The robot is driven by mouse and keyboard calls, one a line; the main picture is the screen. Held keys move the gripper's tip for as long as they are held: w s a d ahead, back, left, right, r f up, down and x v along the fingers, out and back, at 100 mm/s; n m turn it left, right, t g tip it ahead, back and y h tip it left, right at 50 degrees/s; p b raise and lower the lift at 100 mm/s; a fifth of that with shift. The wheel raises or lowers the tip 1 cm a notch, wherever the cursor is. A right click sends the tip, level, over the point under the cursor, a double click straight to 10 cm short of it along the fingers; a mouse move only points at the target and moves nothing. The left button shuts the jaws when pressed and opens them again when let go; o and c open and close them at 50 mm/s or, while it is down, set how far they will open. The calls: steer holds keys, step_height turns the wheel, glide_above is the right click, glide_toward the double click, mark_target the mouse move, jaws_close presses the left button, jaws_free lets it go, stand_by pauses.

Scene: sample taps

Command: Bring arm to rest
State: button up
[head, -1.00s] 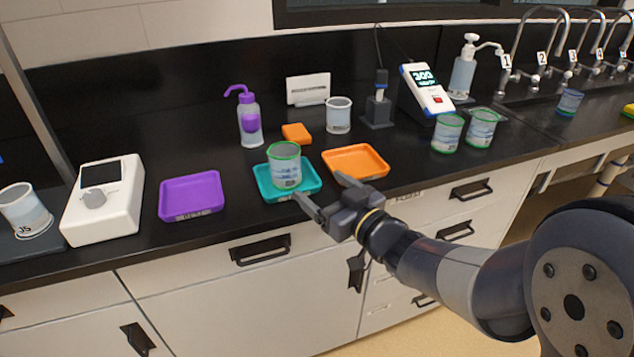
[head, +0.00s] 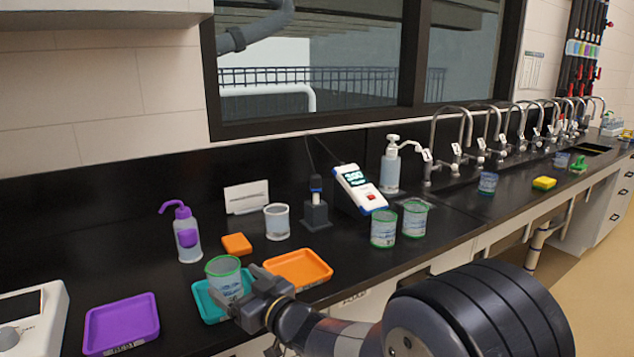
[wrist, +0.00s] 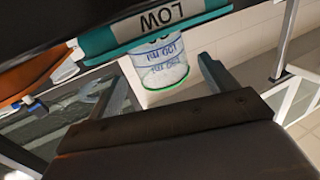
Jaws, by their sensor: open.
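My gripper (head: 238,286) is open and empty at the front edge of the bench. It is in front of a green-rimmed beaker (head: 223,277), which stands upright in a teal tray (head: 205,304). In the head view my gripper covers part of the tray. In the wrist view, which is upside down, the open fingers (wrist: 165,85) show with the beaker (wrist: 160,68) beyond and between them. The teal tray's front there reads LOW (wrist: 150,28). I see no finger closed on the beaker.
An orange tray (head: 298,284) lies right of the teal one, a purple tray (head: 121,325) left. Behind are a purple wash bottle (head: 186,235), an orange block (head: 236,244) and a clear beaker (head: 277,222). Two green-rimmed beakers (head: 384,230) (head: 414,219) stand right. Taps (head: 468,135) line the back.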

mark_target(234, 281)
steer(key=x, duration=0.3)
steer(key=shift+a, duration=0.15)
steer(key=shift+w+a+r, duration=0.1)
steer(key=shift+w+r, duration=0.1)
steer(key=shift+r+p, duration=0.3)
steer(key=shift+r, duration=0.8)
steer(key=shift+f, duration=0.1)
